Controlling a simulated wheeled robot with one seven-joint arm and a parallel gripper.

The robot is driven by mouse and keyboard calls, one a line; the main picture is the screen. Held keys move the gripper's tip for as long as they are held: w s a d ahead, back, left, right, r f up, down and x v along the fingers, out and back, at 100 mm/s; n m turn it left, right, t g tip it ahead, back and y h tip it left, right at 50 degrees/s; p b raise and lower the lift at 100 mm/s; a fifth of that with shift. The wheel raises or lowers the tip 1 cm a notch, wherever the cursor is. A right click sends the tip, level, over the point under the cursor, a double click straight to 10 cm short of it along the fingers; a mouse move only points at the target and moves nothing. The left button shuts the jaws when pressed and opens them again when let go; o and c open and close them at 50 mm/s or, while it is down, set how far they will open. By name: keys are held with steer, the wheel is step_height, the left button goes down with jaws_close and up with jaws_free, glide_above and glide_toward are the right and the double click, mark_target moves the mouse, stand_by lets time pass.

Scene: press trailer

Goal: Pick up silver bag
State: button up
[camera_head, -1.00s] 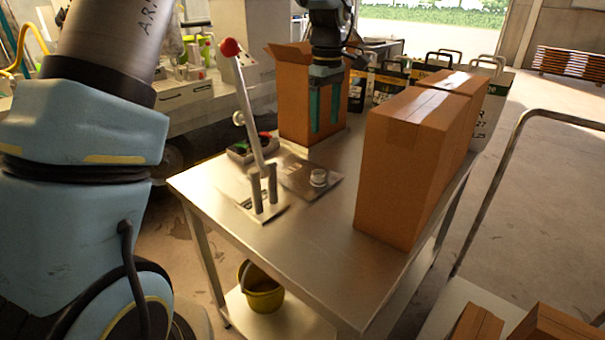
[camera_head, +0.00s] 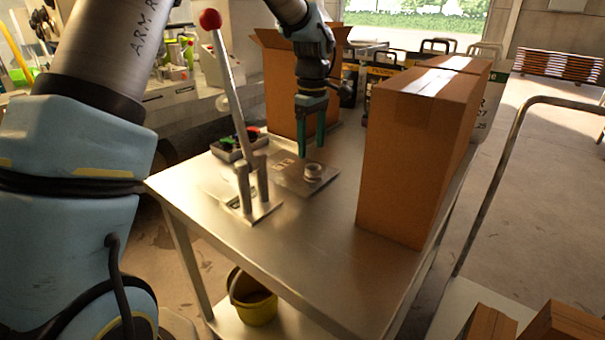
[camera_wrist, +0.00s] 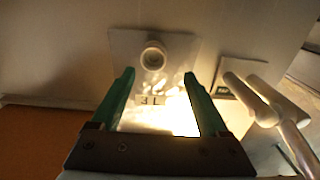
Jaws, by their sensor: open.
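The silver bag (camera_head: 297,182) looks like a flat, shiny sheet lying on the metal table, with a round pale cap (camera_head: 313,171) on it. In the wrist view the silver bag (camera_wrist: 182,48) lies below the fingers, its cap (camera_wrist: 153,57) beyond the fingertips. A small marked label and a bright glare show between the fingers. My gripper (camera_head: 311,145) is open and empty, pointing down just above the bag. It also shows in the wrist view (camera_wrist: 160,75) with its green fingers apart. The glare hides the bag's near edge.
A red-knobbed lever press (camera_head: 235,115) stands left of the bag, close to it. An open carton (camera_head: 283,85) stands behind, and tall closed cartons (camera_head: 410,150) stand on the right. The table's front (camera_head: 300,250) is bare.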

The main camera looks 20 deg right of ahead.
mark_target(311, 165)
steer(key=shift+w+d+f+p, duration=0.15)
steer(key=shift+f+p, duration=0.5)
steer(key=shift+f, duration=1.1)
steer(key=shift+w+d+f+p, duration=0.15)
steer(key=shift+f+p, duration=0.45)
steer(key=shift+f, duration=1.1)
steer(key=shift+a, duration=0.1)
jaws_close()
